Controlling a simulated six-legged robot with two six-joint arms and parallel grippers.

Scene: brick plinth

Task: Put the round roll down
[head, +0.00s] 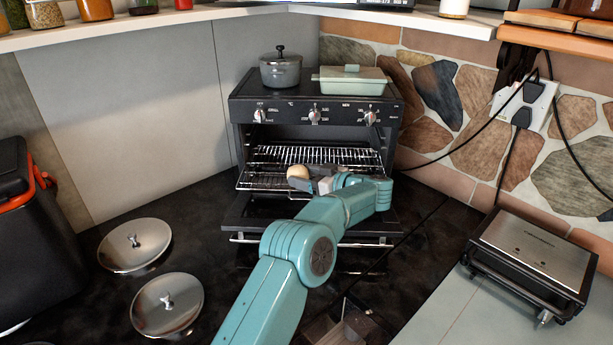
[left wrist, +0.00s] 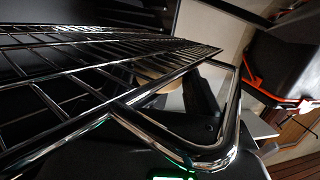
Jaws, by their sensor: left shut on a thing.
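The round roll (head: 298,172) is pale tan and sits at the tip of my left gripper (head: 312,184). The gripper is shut on it at the front of the open oven (head: 240,135), close to the wire rack (head: 255,180). I cannot tell whether the roll touches the rack. In the left wrist view the rack's wires (left wrist: 75,85) cross in front of the gripper, and a small tan part of the roll (left wrist: 148,73) shows behind them. My right gripper is not in view.
A grey pot (head: 281,70) and a green lidded dish (head: 350,80) stand on the oven. Its door handle (head: 262,239) is low in front. Two metal lids (head: 135,245) lie on the dark counter at left. A grill (head: 530,255) stands at right.

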